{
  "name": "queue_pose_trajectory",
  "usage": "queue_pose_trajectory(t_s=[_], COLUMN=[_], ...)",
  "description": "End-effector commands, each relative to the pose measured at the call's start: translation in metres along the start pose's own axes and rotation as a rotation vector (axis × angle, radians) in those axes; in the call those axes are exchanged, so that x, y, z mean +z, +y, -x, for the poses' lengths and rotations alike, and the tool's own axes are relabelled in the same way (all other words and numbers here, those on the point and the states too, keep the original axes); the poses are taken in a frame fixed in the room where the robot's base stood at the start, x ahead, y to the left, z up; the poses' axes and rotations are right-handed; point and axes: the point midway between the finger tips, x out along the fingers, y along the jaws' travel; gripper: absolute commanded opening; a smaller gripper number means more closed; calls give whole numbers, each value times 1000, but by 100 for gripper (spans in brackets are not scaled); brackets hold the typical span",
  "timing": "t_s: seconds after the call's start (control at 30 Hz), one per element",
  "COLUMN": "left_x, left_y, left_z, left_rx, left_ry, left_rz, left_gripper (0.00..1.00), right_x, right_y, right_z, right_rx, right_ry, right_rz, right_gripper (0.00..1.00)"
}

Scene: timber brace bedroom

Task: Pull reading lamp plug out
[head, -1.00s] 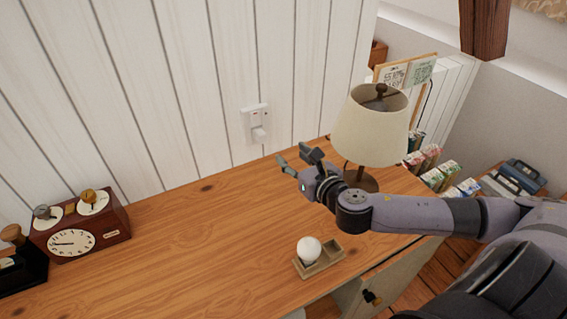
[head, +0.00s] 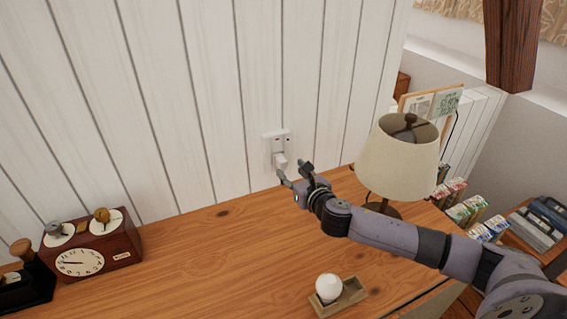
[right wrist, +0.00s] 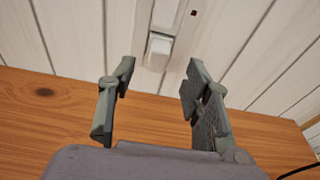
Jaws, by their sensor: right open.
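The white plug (head: 280,160) sits in the white wall outlet (head: 276,138) on the panelled wall, just above the desk. In the right wrist view the plug (right wrist: 158,47) shows on the outlet plate (right wrist: 166,16), ahead of and between my fingers. My right gripper (head: 294,174) is open and empty, just below and to the right of the plug, apart from it. In the right wrist view the right gripper's fingers (right wrist: 156,80) are spread wide. The reading lamp (head: 400,158) with a cream shade stands to the right, its base partly hidden by my arm. My left gripper is not in view.
The wooden desk (head: 220,262) is clear in the middle. A chess clock (head: 92,250) stands at the left. A small wooden tray (head: 350,297) holding a white ball (head: 329,287) lies at the front. A dark cable (right wrist: 300,170) shows at lower right in the wrist view.

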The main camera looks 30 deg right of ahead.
Motion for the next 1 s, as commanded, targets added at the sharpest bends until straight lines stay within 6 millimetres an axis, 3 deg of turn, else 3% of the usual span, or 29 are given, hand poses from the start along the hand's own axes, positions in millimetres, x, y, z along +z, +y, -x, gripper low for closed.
queue_pose_trajectory(t_s=[0.2, 0.4, 0.8, 1.0], left_x=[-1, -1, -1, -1], left_y=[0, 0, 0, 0], left_z=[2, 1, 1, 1], left_rx=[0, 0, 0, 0], left_ry=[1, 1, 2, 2], left_rz=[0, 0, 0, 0], left_gripper=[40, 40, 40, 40], right_x=[1, 0, 0, 0], right_y=[1, 0, 1, 1], right_z=[-41, -62, -68, -68], right_rx=[1, 0, 2, 1], right_ry=[0, 0, 1, 1], right_rz=[-2, -1, 1, 0], right_gripper=[45, 45, 45, 32])
